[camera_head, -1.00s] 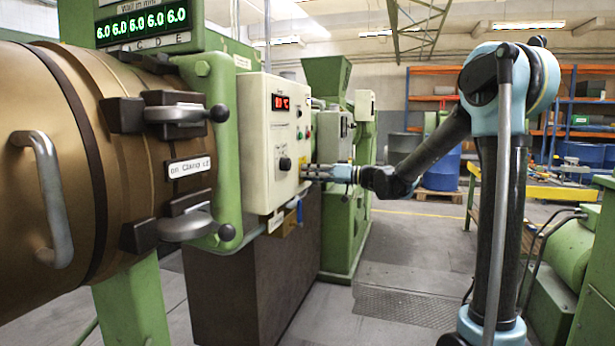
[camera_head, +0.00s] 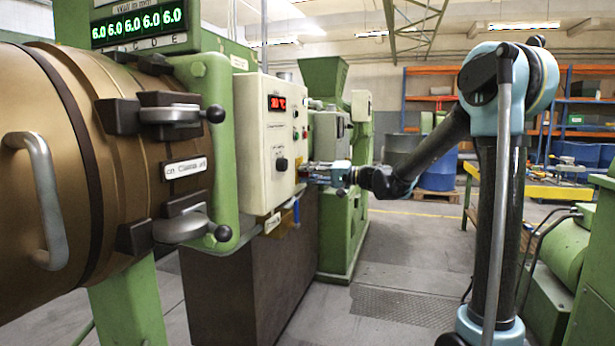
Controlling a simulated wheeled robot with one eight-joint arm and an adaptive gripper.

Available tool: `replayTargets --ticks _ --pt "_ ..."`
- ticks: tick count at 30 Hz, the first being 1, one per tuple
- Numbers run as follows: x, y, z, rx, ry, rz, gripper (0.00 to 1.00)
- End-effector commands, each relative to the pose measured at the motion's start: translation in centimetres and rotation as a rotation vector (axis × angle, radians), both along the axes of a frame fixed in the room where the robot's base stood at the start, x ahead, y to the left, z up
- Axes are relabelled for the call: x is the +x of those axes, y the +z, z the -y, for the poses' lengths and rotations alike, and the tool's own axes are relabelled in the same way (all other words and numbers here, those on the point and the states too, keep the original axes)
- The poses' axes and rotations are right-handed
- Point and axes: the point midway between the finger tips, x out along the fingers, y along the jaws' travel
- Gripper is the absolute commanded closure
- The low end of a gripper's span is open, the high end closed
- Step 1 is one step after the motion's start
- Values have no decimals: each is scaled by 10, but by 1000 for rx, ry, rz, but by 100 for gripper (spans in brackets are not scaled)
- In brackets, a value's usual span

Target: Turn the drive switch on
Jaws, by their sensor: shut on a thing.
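The cream control panel (camera_head: 264,140) stands left of centre, with a red lit display (camera_head: 277,103), a black round knob (camera_head: 281,164) and small buttons along its right part. My gripper (camera_head: 304,172) reaches in from the right, level with the lower right part of the panel. Its fingertips are at the panel face, shut on a small control there, which I take to be the drive switch. The fingers hide this control, so its position cannot be read. The black knob is left of the fingers and apart from them.
A bronze barrel (camera_head: 40,110) with clamp handles and a green frame (camera_head: 216,120) fill the left. A green machine (camera_head: 325,75) stands behind the panel. Green machinery (camera_head: 575,250) is at the right. Open floor (camera_head: 390,270) lies between the panel and my arm.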

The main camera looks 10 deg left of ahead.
Motion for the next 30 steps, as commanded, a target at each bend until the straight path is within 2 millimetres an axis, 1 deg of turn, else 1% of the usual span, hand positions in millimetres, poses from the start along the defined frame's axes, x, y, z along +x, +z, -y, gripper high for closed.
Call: replayTargets --ticks 1,17,18,21,30 --pt "3 -1 0 -3 -7 -10 96" --pt "3 -1 0 -1 -5 -35 97" --pt "3 -1 0 -1 -5 -35 71" --pt "3 -1 0 0 -5 -35 52" --pt "2 0 1 2 -4 -35 52"
